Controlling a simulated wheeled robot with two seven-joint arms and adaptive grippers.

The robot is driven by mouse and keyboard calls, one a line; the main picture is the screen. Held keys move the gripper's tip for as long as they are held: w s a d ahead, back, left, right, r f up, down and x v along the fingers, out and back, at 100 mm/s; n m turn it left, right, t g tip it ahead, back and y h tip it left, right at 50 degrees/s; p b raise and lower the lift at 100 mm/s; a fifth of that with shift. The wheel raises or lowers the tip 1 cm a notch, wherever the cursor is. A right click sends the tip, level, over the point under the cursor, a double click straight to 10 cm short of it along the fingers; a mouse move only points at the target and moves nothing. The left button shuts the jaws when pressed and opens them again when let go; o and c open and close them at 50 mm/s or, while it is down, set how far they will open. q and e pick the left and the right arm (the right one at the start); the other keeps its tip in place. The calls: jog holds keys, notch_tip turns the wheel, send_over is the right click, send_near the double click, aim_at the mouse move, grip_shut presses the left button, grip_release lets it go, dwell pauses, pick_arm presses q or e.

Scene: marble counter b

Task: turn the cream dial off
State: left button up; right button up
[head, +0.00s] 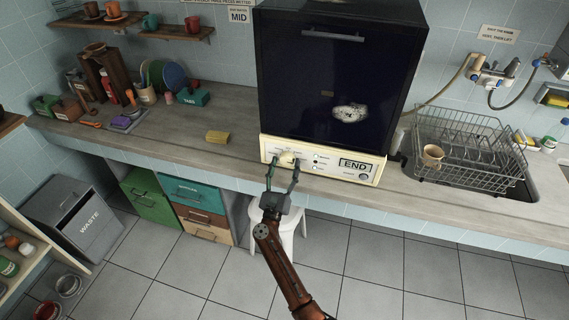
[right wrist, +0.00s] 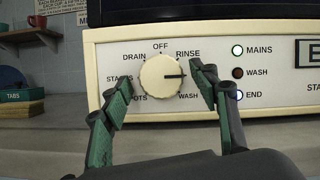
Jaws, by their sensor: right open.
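The cream dial (right wrist: 158,75) sits on the cream front panel (head: 340,166) of the dishwasher. In the right wrist view its dark pointer mark faces right, between the RINSE and WASH labels; OFF is printed above the dial. In the head view the dial (head: 287,159) is small, at the panel's left. My right gripper (head: 284,166) is open, and its green fingers also show in the right wrist view (right wrist: 162,80). One fingertip is on each side of the dial; I cannot tell whether they touch it. My left gripper is not in view.
Beside the dial, the MAINS (right wrist: 237,50) and END (right wrist: 238,95) lamps look lit and the WASH lamp (right wrist: 237,73) dark. A dish rack (head: 470,150) with a cup stands right of the machine. A white stool (head: 288,215) stands below the counter.

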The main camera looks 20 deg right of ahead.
jog(key=shift+c, duration=0.7)
jog(key=c, duration=1)
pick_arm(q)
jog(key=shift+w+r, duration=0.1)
